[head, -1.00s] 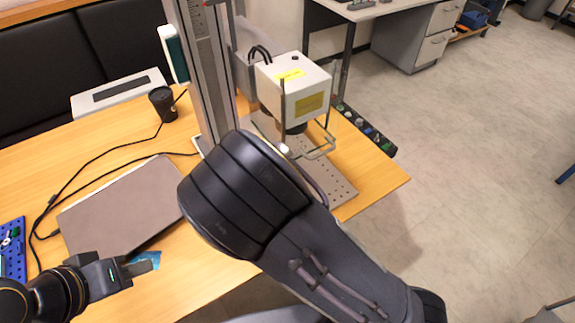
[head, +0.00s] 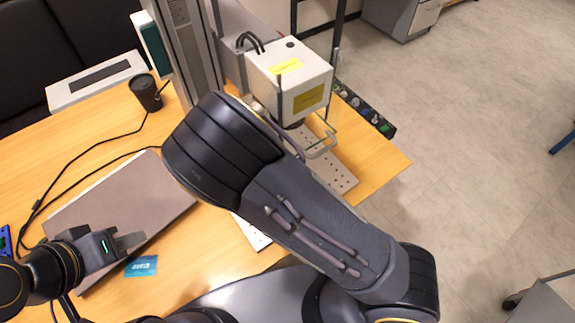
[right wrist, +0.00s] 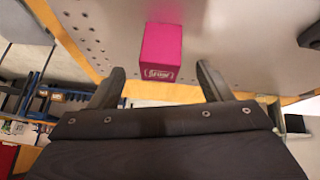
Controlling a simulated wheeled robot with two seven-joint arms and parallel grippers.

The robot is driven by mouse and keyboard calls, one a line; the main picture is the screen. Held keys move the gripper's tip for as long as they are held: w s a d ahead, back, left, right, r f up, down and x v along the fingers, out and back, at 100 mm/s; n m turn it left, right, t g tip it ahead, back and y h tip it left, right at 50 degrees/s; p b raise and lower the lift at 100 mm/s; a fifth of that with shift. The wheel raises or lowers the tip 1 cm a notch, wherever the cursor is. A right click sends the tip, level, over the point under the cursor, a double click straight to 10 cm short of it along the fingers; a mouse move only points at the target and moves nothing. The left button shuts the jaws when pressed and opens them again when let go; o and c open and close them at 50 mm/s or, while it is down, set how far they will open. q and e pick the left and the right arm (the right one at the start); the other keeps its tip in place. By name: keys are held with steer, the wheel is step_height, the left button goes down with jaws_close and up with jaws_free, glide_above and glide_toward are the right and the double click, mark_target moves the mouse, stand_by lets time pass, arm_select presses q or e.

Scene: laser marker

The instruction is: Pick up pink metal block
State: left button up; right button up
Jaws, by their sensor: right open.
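The pink metal block (right wrist: 161,50) shows in the right wrist view, on the grey perforated metal plate (right wrist: 225,40), with white lettering on its side facing me. My right gripper (right wrist: 160,72) is open, its two dark fingers spread to the left and right of the block's near side. The block is just beyond the fingertips and not gripped. In the head view the block is hidden behind my right arm. My left gripper (head: 131,242) is over the table's left part, near the laptop; its jaw gap does not show.
The laser marker's white head (head: 290,80) and upright column stand over the plate (head: 335,176). Cables run across the left side.

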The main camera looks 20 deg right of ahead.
steer(key=x, duration=0.4)
steer(key=shift+a+f+p, duration=0.1)
steer(key=shift+p, duration=0.2)
steer(key=c, duration=1.4)
